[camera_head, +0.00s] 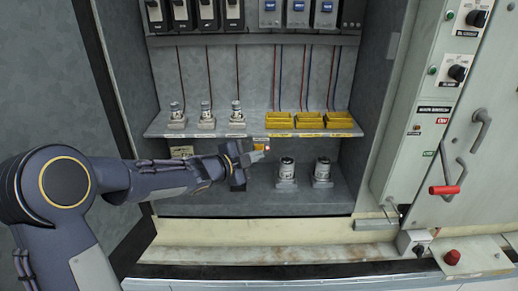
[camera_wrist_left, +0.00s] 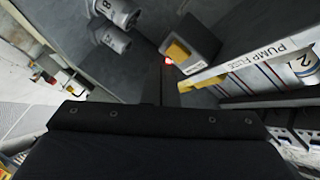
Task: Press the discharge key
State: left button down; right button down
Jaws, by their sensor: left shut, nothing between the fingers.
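A small dark box with a yellow key (camera_wrist_left: 178,52) shows in the left wrist view, under the shelf edge labelled PUMP FUSE. A small red light (camera_wrist_left: 168,61) sits beside the key, and the label on the box is too small to read. My left gripper (camera_head: 262,154) is shut and empty, in front of the cabinet's lower compartment just below the shelf. In the left wrist view its dark fingers (camera_wrist_left: 170,88) point toward the box. Whether they touch the key cannot be told. In the head view the gripper partly hides the box. My right gripper is not in view.
The shelf (camera_head: 180,131) above holds several fuses and yellow blocks (camera_head: 310,120). Two cylinders, one here (camera_head: 287,169) and one here (camera_head: 322,170), stand to the right on the cabinet floor. A panel with a red-handled lever (camera_head: 445,190) is at far right.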

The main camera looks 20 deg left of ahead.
pick_arm(q)
jog(key=shift+w, duration=0.15)
jog(key=shift+w+a, duration=0.15)
jog(key=shift+w, duration=0.15)
jog(key=shift+w+a+p, duration=0.1)
jog(key=shift+w+p, duration=0.2)
jog(key=shift+p, duration=0.2)
dwell(0.4)
dwell(0.3)
jog(key=shift+s+d+b, duration=0.2)
jog(key=shift+s+b, duration=0.3)
jog(key=shift+s, duration=0.25)
jog(key=s, duration=0.1)
jog(key=s+d+b, duration=0.1)
jog(key=s, duration=0.1)
jog(key=s+b, duration=0.1)
jog(key=shift+s+d, duration=0.25)
jog(key=shift+s, duration=0.15)
